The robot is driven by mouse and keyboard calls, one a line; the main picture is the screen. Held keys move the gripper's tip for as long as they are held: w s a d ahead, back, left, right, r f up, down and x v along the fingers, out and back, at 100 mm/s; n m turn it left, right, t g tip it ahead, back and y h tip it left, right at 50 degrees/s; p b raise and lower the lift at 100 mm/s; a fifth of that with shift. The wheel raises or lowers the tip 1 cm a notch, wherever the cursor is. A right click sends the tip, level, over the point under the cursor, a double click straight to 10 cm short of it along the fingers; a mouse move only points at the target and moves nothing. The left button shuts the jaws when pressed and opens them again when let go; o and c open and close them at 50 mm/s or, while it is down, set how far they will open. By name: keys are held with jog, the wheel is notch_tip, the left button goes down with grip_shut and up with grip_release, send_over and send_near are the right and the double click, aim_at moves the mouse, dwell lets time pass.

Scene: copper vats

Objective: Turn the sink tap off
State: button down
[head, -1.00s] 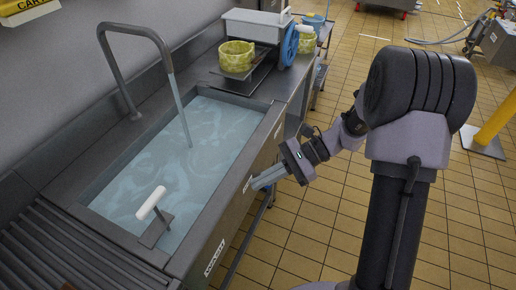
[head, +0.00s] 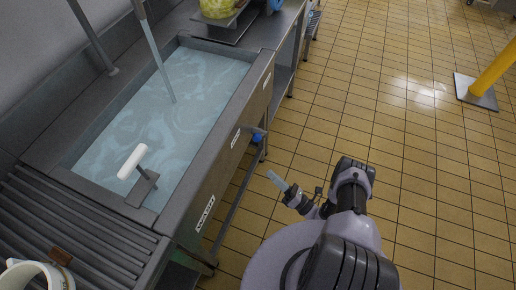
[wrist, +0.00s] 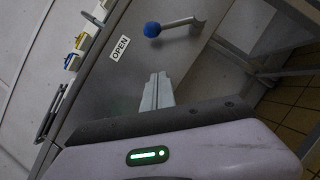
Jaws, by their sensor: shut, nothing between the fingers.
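The sink (head: 60,172) is full of bluish water. The curved tap pipe (head: 92,38) stands at its back edge, its top cut off, and a stream (head: 157,62) falls into the water. A lever with a white grip (head: 134,160) is on the sink's near end. A blue-knobbed lever (head: 258,136) sticks out of the front panel; its blue ball (wrist: 152,29) shows in the wrist view beside an "OPEN" label (wrist: 120,47). My gripper (head: 277,181) is shut and empty, in front of the panel and apart from the blue knob. It also shows in the wrist view (wrist: 156,82).
A ribbed drainboard (head: 75,235) adjoins the sink's near end, with a white container (head: 35,275) at the corner. A yellow bowl (head: 218,8) sits beyond the sink. The tiled floor (head: 390,150) to the right is clear up to a yellow post (head: 492,68).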

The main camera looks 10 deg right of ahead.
aim_at(259, 136)
jog(key=w+a+r, duration=0.3)
jog(key=w+r, duration=0.3)
jog(key=w, duration=0.3)
jog(key=shift+w+a+b, duration=0.15)
jog(key=shift+w+b, duration=0.15)
jog(key=shift+b, duration=0.1)
